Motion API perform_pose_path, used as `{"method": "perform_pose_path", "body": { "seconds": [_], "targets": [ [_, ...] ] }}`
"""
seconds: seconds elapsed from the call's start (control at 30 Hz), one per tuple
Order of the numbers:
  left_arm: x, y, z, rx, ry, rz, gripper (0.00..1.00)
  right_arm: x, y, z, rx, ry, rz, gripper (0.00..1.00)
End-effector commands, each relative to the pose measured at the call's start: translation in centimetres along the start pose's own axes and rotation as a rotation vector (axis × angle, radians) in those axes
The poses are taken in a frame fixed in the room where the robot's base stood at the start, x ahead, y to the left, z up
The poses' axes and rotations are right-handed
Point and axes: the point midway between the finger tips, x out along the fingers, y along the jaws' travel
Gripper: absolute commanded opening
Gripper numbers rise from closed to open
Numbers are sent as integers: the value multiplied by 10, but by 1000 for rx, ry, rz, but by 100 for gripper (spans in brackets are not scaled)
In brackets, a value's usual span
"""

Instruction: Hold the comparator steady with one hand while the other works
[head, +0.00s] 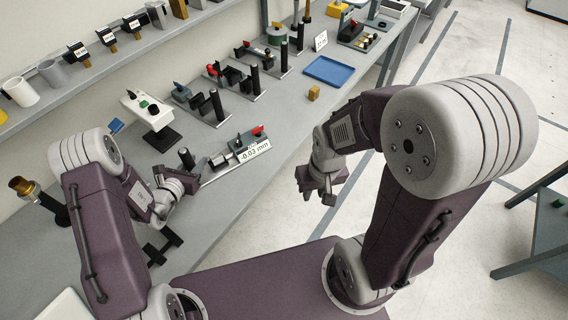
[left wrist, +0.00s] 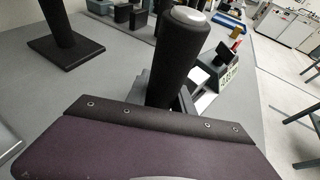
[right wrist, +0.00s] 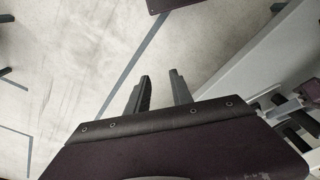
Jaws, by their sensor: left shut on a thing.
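The comparator (head: 232,150) lies near the bench's front edge, a long low fixture with grey blocks, a red lever, a "-0.03 mm" display (head: 255,152) and a black upright post (head: 187,158) at its left end. My left gripper (head: 190,182) is shut on this post, low down. In the left wrist view the post (left wrist: 180,60) is a thick black cylinder with a silver top, and it hides most of the fingers. The display plate (left wrist: 228,76) shows behind it. My right gripper (head: 319,196) is open and empty, over the floor off the bench edge; its fingers show apart (right wrist: 159,90).
Several similar fixtures with black posts (head: 217,104) stand further along the bench. A blue tray (head: 328,71) and a small orange block (head: 314,93) lie towards the right. A white instrument on a black stand (head: 150,110) stands behind the left arm. A shelf (head: 75,93) runs along the wall.

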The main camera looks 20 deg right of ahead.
Motion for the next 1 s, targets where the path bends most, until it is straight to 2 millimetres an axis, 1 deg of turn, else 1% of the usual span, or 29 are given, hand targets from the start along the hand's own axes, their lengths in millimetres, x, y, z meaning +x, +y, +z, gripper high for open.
{"method": "perform_pose_path", "body": {
  "seconds": [0.03, 0.07, 0.13, 0.17, 0.23, 0.27, 0.3, 0.37, 0.4, 0.5, 0.53, 0.6, 0.7, 0.8, 0.87, 0.93, 1.0],
  "targets": [
    [-1, -6, -16, -10, 41, -13, 0, 2, -1, -3, 0, 2, 1, 27],
    [-1, -6, -16, -10, 41, -13, 0, 1, -2, -7, 0, 5, 2, 27],
    [-1, -7, -16, -9, 41, -14, 0, -1, -10, -26, 2, 15, 8, 27],
    [-1, -7, -16, -9, 41, -14, 0, -3, -15, -39, 4, 24, 12, 27],
    [-1, -7, -16, -9, 41, -15, 0, -8, -32, -74, 18, 47, 26, 27],
    [-1, -7, -16, -9, 41, -15, 0, -10, -42, -90, 25, 60, 33, 27],
    [-1, -7, -16, -9, 41, -16, 0, -14, -56, -112, 38, 79, 43, 27],
    [-1, -8, -16, -9, 41, -16, 0, -19, -78, -141, 60, 112, 56, 27],
    [-1, -8, -16, -9, 41, -16, 0, -22, -94, -158, 77, 136, 64, 27],
    [-1, -8, -16, -9, 41, -17, 0, -31, -131, -192, 122, 194, 76, 27],
    [-1, -8, -16, -9, 41, -17, 0, -34, -141, -200, 136, 212, 76, 27],
    [-1, -8, -16, -9, 41, -17, 0, -39, -160, -213, 164, 245, 77, 27],
    [-1, -8, -16, -9, 41, -17, 0, -44, -177, -224, 194, 277, 76, 27],
    [-1, -8, -16, -9, 41, -17, 0, -46, -183, -228, 207, 290, 74, 27],
    [-1, -8, -16, -9, 41, -17, 0, -46, -184, -229, 210, 291, 74, 27],
    [-1, -8, -16, -9, 41, -18, 0, -43, -183, -229, 210, 290, 75, 27],
    [-1, -8, -16, -9, 41, -18, 0, -35, -182, -231, 210, 288, 76, 27]
  ]
}}
